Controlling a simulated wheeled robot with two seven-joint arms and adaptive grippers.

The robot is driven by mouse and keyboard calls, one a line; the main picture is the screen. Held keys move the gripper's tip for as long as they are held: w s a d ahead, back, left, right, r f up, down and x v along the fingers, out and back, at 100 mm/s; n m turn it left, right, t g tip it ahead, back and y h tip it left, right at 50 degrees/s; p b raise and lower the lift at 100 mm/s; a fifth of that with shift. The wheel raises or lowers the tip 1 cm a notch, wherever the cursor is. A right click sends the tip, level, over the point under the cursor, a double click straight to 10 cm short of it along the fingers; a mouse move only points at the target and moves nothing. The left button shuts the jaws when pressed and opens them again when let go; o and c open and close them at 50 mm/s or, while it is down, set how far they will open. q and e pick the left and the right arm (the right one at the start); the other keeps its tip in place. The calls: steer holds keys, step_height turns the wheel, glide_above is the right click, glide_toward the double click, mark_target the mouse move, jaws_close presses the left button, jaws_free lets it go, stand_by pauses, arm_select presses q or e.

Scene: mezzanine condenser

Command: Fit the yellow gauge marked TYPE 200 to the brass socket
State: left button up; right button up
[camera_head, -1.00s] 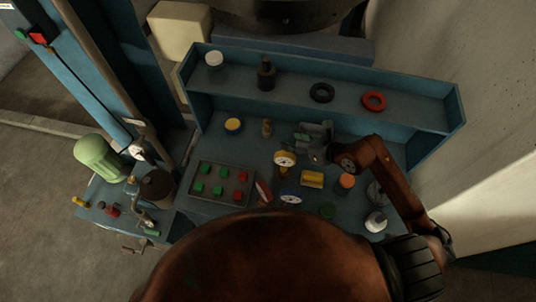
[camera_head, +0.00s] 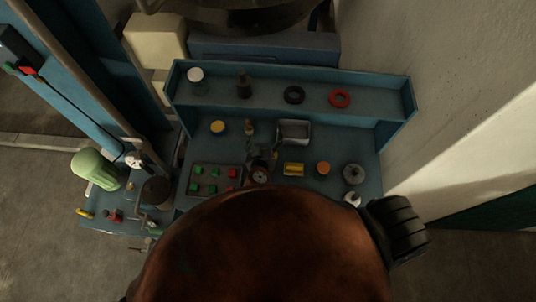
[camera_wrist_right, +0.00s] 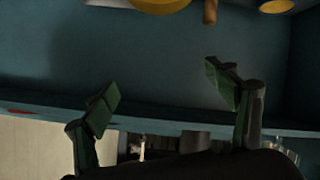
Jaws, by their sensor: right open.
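My right gripper (camera_head: 251,143) is open and empty above the bench, beside a small upright brass-coloured piece (camera_head: 249,127). Its two green-padded fingers also show wide apart in the wrist view (camera_wrist_right: 163,93). A yellow round thing (camera_wrist_right: 160,4), likely the yellow gauge, is cut off by the top edge of the wrist view, beyond the fingertips. No marking can be read. A brown peg (camera_wrist_right: 210,12) stands beside it. I cannot tell whether the brass-coloured piece is the socket. My left gripper is not in view.
A tray (camera_head: 193,193) of green and red pieces lies left of my wrist. A yellow block (camera_head: 293,169), an orange-topped piece (camera_head: 323,168) and a grey metal bin (camera_head: 294,130) are to its right. A raised shelf (camera_head: 265,92) with rings and bottles runs behind.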

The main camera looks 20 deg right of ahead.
steer(key=s+a+f+m+g+p, duration=0.1)
steer(key=s+a+f+m+g, duration=0.25)
steer(key=s+f, duration=0.3)
steer(key=shift+n+g, duration=0.25)
steer(key=shift+g, duration=0.2)
steer(key=x, duration=0.6)
steer(key=shift+w+d, duration=0.2)
steer(key=shift+d, duration=0.1)
steer(key=shift+s, duration=0.1)
steer(key=shift+c, duration=0.3)
steer(key=c, duration=1.5)
steer(key=shift+r, duration=0.1)
